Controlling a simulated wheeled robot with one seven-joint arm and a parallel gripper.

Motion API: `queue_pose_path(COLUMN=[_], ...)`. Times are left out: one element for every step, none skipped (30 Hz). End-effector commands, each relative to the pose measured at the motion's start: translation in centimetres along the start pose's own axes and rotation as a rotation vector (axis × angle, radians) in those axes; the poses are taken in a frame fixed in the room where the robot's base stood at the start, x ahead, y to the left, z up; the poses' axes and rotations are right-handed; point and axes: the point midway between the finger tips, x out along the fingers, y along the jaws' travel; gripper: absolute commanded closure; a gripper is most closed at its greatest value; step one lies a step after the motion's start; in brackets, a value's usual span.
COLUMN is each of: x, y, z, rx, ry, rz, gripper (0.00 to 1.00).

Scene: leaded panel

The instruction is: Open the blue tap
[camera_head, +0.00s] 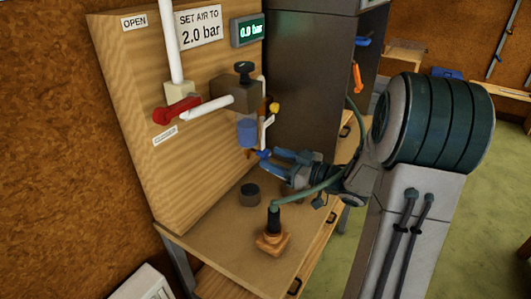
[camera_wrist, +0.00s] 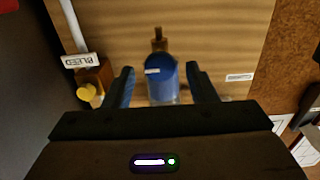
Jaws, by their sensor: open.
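A blue cylindrical part (camera_head: 247,133) hangs on the wooden panel, below the dark-knobbed block. It also shows in the wrist view (camera_wrist: 161,76), with a small label and a brass-coloured stem. A small bright blue piece (camera_head: 263,153) shows just below it in the head view; I cannot tell whether this is the tap's handle. My gripper (camera_head: 268,161) is open with nothing held, just below and in front of the blue part. In the wrist view my fingers (camera_wrist: 161,84) stand apart, one on each side of the blue part's outline. Contact cannot be told.
A red lever (camera_head: 177,110) sits to the left on a white pipe. A yellow knob (camera_wrist: 87,93) is close beside my finger, near a BLEED label. A dark round piece (camera_head: 249,194) and an orange-based stand (camera_head: 272,240) occupy the bench.

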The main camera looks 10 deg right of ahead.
Motion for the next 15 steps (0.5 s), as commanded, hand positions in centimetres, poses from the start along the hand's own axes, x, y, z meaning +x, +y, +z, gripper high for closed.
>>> queue_pose_path(x=[1.0,1.4,1.9,2.2,2.5,2.8,3.0,3.1,3.3,3.3,3.4,3.4,3.4,3.4,3.4], y=[-0.1,-0.1,0.0,-0.1,-0.1,0.0,0.0,0.0,0.0,0.0,0.0,0.0,0.0,0.0,0.0], z=[-0.1,-0.1,-0.1,-0.1,-0.1,0.0,0.0,0.0,0.0,0.0,0.0,0.0,0.0,0.0,0.0], rx=[0.001,0.0,0.0,0.0,0.0,0.0,0.001,0.001,0.0,0.0,0.0,0.0,0.0,0.0,0.0], ry=[0.0,0.0,0.0,0.0,-0.001,-0.001,-0.001,-0.001,-0.001,-0.001,0.0,0.0,0.0,0.0,-0.001], rz=[-0.005,-0.003,-0.002,-0.003,-0.002,-0.001,-0.001,-0.001,-0.001,0.0,0.0,0.0,0.0,0.0,0.0], gripper=[0.48,0.48,0.48,0.48,0.48,0.48,0.48,0.48,0.48,0.48,0.48,0.48,0.48,0.48,0.48])
